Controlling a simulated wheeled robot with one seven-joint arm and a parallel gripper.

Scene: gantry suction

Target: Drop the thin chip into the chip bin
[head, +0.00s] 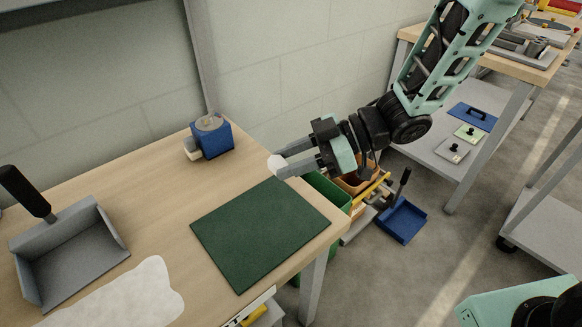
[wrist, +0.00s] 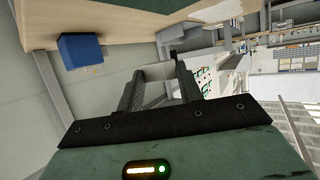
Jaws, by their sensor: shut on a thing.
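My gripper (head: 284,167) reaches in from the right, over the table near its back edge. It is shut on a small pale thing, apparently the thin chip (head: 273,162), at the fingertips. In the wrist view the chip (wrist: 158,71) is a whitish piece between the two fingers (wrist: 160,87). A green bin (head: 325,188) and an orange bin (head: 358,181) stand low beyond the table's right edge, partly hidden by my gripper and the table. I cannot tell which container is the chip bin.
A dark green mat (head: 260,232) lies on the wooden table (head: 165,207). A blue block-shaped device (head: 212,140) stands at the back. A grey dustpan (head: 70,255) and a white cloth-like sheet (head: 125,298) lie at left. A blue dustpan (head: 402,221) is on the floor.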

